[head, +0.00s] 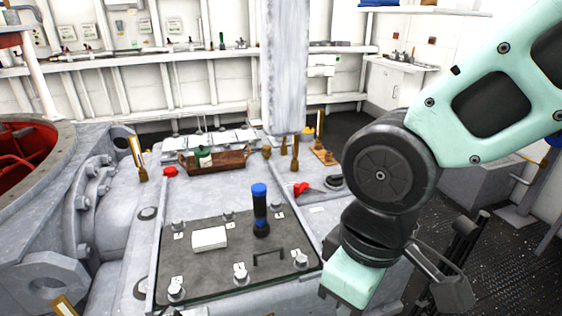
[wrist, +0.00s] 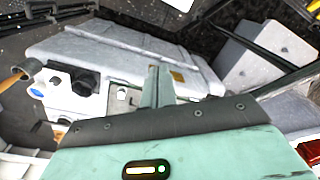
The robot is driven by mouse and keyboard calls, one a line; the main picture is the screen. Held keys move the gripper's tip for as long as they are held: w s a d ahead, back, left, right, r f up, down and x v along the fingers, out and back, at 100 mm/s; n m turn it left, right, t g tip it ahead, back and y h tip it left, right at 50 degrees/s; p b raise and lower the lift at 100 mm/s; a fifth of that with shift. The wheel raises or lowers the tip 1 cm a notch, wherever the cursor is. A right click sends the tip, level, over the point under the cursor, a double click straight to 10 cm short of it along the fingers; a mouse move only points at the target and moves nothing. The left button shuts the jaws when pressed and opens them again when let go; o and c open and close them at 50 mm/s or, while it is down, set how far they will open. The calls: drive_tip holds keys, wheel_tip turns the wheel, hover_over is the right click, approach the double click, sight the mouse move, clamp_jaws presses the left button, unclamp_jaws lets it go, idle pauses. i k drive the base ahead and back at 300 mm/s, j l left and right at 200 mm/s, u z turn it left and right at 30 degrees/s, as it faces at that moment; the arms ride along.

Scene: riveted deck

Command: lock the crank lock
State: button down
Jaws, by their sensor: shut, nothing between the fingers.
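I cannot tell for sure which fixture is the crank lock. In the wrist view, a white fitting (wrist: 75,100) with a black knob, a blue spot and an orange-brown handle (wrist: 15,78) lies at the left, and it may be the lock. My gripper (wrist: 157,75) shows there as pale green fingers shut together, empty, to the right of this fitting and apart from it in the picture. In the head view my arm hangs at the right. The fingers are not clear there.
A dark panel (head: 200,275) with several knobs around its edge carries a blue-topped black object (head: 260,208) and a white block (head: 209,239). A brown tray (head: 222,160) stands behind.

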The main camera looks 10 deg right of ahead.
sight(297, 189)
drive_tip(key=i+l+u, duration=0.15)
drive_tip(key=i+l, duration=0.3)
drive_tip(key=i, duration=0.5)
